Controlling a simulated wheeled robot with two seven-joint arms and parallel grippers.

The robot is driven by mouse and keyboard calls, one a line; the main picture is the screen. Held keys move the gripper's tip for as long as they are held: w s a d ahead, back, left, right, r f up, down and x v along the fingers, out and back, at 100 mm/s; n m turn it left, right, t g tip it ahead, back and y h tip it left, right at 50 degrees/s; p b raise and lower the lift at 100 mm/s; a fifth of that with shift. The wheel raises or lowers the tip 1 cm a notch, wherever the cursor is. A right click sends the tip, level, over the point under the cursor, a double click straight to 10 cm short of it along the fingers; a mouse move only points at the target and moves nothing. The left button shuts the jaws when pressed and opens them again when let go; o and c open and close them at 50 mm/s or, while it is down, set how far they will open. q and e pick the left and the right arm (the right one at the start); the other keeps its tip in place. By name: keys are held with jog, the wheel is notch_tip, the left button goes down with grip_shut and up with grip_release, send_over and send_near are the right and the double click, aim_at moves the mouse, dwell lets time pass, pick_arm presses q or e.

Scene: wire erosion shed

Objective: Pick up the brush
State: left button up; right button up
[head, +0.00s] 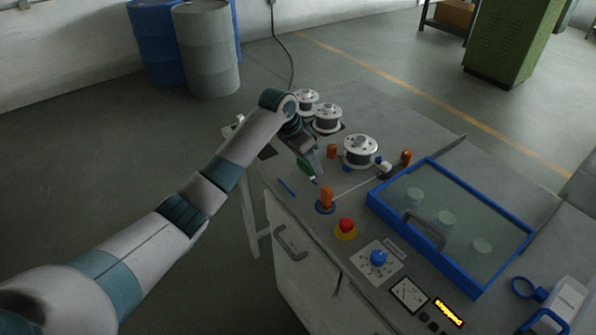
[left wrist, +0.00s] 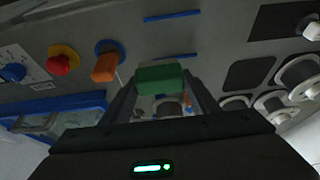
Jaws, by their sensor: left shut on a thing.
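My left gripper (head: 308,173) is at the left part of the machine's grey top, pointing down. In the left wrist view, its two fingers (left wrist: 160,92) are shut on a green block, which I take to be the brush (left wrist: 161,78). Only a small green part of the brush (head: 305,168) shows in the head view, beside the fingers. The rest of it is hidden, so I cannot tell whether it touches the top. Blue strips (head: 287,187) lie on the surface close by. My right gripper is not in view.
Metal spools (head: 360,150) stand behind and right of the gripper. An orange post (head: 326,197), a red button (head: 346,226) and a blue knob (head: 378,258) are nearer. A blue-framed clear cover (head: 372,201) lies to the right. Drums (head: 207,50) stand beyond.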

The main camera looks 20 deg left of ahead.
pick_arm(q)
jog(key=s+d+r+b, duration=0.2)
jog(key=d+r, duration=0.3)
jog(key=d, duration=0.2)
jog(key=shift+d+b, duration=0.35)
jog(key=shift+d, duration=0.05)
jog(key=shift+o, duration=0.5)
jog(key=shift+s, duration=0.1)
jog(key=shift+f, duration=0.15)
